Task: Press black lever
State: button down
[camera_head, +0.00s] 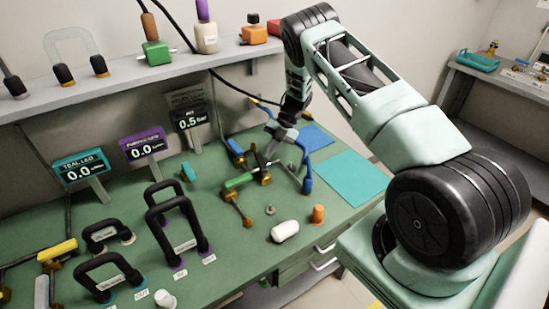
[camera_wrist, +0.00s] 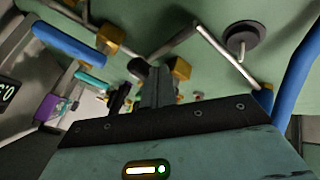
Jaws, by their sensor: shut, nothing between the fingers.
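My gripper (camera_head: 270,156) is over the pipework on the green bench, its fingers shut and pointing down. In the wrist view its grey fingers (camera_wrist: 157,88) meet near brass fittings and a small black part (camera_wrist: 138,68). I cannot tell whether they touch it, or whether that part is the black lever. Black arch-shaped handles (camera_head: 157,209) stand on the bench at the left, apart from my gripper. A green-handled valve (camera_head: 238,181) lies just left of the fingertips. A black round disc with a pale post (camera_wrist: 241,42) shows in the wrist view.
Blue handles (camera_head: 307,174) stand beside the pipework. A teal mat (camera_head: 350,178) lies to the right. A white cylinder (camera_head: 285,231) and an orange piece (camera_head: 317,214) are near the front edge. Display panels (camera_head: 146,145) and a shelf (camera_head: 120,88) are behind.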

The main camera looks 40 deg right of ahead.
jog(key=shift+w+a+f+n+g+b, duration=0.1)
jog(key=shift+w+a+n+g+b, duration=0.25)
jog(key=shift+n, duration=0.25)
jog(key=shift+w+a+n+g+b, duration=0.25)
jog(key=shift+n+g, duration=0.2)
jog(key=shift+n, duration=0.15)
jog(key=shift+w+a, duration=0.15)
jog(key=shift+a, duration=0.05)
jog(key=shift+w+a+r+b, duration=0.2)
jog(key=shift+a+b, duration=0.1)
jog(key=shift+b, duration=0.05)
jog(key=shift+w+d+r, duration=0.15)
jog(key=shift+d+r, duration=0.2)
jog(key=s+b+v, duration=0.1)
jog(key=b+v, duration=0.1)
jog(key=v, duration=0.4)
jog(key=shift+w+d+r, duration=0.25)
jog(key=shift+d, duration=0.1)
